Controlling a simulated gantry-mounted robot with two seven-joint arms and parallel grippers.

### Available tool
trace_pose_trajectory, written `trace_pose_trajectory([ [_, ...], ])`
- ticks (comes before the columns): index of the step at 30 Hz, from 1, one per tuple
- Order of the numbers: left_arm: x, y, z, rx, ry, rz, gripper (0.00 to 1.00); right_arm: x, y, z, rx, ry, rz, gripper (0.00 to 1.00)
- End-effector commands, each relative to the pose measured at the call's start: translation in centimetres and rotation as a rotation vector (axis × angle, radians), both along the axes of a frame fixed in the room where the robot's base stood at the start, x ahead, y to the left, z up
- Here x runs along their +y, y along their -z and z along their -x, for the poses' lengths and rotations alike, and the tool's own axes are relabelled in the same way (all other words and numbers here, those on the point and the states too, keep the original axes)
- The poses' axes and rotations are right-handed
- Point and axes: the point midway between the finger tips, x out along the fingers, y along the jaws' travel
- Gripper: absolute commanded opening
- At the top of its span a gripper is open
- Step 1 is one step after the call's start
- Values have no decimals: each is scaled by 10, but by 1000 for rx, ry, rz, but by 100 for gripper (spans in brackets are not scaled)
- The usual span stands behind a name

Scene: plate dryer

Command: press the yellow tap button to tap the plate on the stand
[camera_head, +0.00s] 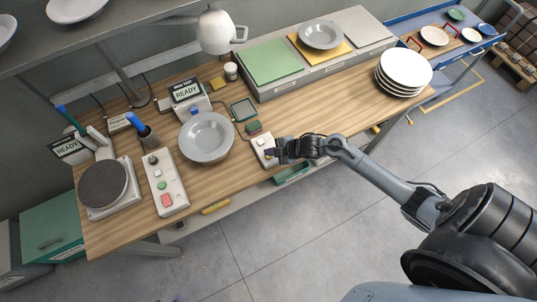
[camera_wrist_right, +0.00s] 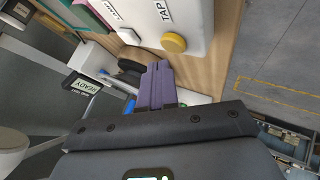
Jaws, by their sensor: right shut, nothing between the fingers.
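A grey plate (camera_head: 206,136) rests at the middle of the bench, in front of a unit with a READY display (camera_head: 187,90); its stand is mostly hidden beneath it. A small white button box (camera_head: 262,146) sits to the right of the plate. In the right wrist view the yellow button (camera_wrist_right: 174,42) shows on the box beside the word TAP. My right gripper (camera_head: 272,153) is at the box in the head view. Its purple fingers (camera_wrist_right: 157,84) are shut and empty, apart from the yellow button in the wrist view. My left gripper is not in view.
A control box with green and red buttons (camera_head: 166,184) and a round dark hotplate (camera_head: 103,184) stand at the left. A green sponge (camera_head: 254,127) lies near the button box. A stack of white plates (camera_head: 404,69) stands at the right. Bare bench lies between.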

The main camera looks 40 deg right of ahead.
Motion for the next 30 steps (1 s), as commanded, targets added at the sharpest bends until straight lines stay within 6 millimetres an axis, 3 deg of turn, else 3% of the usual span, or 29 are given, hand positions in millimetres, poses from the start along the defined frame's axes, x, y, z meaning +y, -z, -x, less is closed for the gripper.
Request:
trace_pose_trajectory([
  [30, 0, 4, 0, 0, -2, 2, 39, 0, 9, 0, 0, 0, 0, 0],
])
